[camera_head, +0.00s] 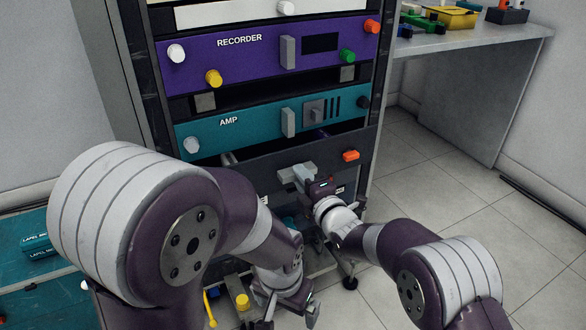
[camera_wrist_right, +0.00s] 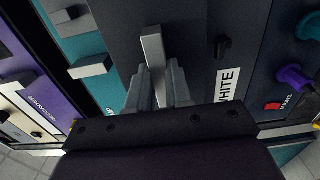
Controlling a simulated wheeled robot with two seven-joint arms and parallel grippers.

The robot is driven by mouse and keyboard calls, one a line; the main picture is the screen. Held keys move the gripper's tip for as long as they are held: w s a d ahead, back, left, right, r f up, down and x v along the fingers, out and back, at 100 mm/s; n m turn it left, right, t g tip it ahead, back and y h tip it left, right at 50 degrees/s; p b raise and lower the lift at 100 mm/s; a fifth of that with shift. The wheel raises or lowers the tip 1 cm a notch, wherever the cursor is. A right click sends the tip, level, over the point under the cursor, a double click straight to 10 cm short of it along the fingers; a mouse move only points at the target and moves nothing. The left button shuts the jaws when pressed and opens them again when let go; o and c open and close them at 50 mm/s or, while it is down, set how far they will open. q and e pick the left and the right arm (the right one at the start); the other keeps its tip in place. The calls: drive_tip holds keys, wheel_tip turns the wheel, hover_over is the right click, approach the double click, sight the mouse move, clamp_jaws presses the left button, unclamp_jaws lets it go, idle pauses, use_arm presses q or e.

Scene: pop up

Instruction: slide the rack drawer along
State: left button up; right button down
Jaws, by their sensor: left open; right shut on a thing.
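The rack drawer has a dark grey front (camera_head: 255,172) below the teal AMP unit (camera_head: 230,130). A dark gap with parts inside shows above its top edge, and the front seems to stand somewhat out from the rack. My right gripper (camera_head: 302,177) is shut on the drawer's pale bar handle (camera_wrist_right: 152,45). My left gripper (camera_head: 285,302) is open and empty, low in front of the rack, apart from the drawer.
The purple RECORDER unit (camera_head: 250,55) sits higher in the rack. An orange knob (camera_head: 350,156) is at the drawer's right. A grey table (camera_head: 470,45) with small parts stands at back right. A teal surface (camera_head: 40,280) lies at left. Tiled floor (camera_head: 440,170) is clear at right.

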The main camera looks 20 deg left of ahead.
drive_tip(key=shift+b+x, duration=0.35)
drive_tip(key=shift+x, duration=1.95)
drive_tip(key=shift+w, duration=0.1)
drive_tip(key=c, duration=1)
unclamp_jaws()
drive_tip(key=shift+o, duration=0.2)
